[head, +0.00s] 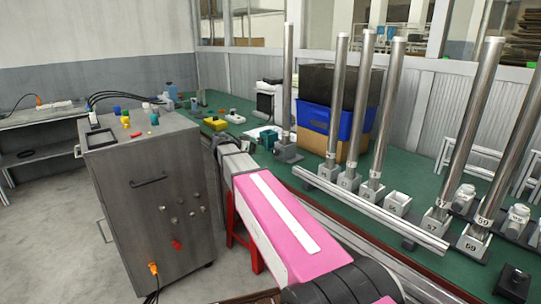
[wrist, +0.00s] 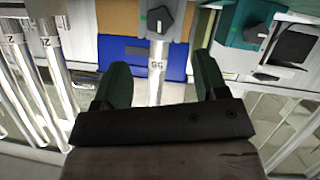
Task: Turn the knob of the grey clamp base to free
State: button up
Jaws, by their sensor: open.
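The grey clamp base (head: 287,153) stands on the green bench in the head view, with a tall metal pole (head: 289,80) upright in it. In the wrist view the grey clamp base (wrist: 176,36) is at the top centre, with its black knob (wrist: 158,18) facing the camera. A green mark lies left of the knob; its exact setting is hard to read. My gripper (wrist: 160,80) is open and empty, its dark green fingers framing the pole in the picture, apart from the knob. In the head view my pink arm reaches toward the base, and the fingertips cannot be made out.
A teal base (head: 268,138) with its own black knob (wrist: 255,33) stands close beside the grey one. A blue crate (head: 318,118) is behind. Several poles in bases and a long rail (head: 365,206) lie to the right. A grey cabinet (head: 150,195) stands left.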

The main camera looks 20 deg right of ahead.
aim_at(274, 152)
jog(key=x, duration=1)
jog(key=shift+d, duration=0.35)
jog(key=shift+c, duration=0.3)
jog(key=c, duration=0.9)
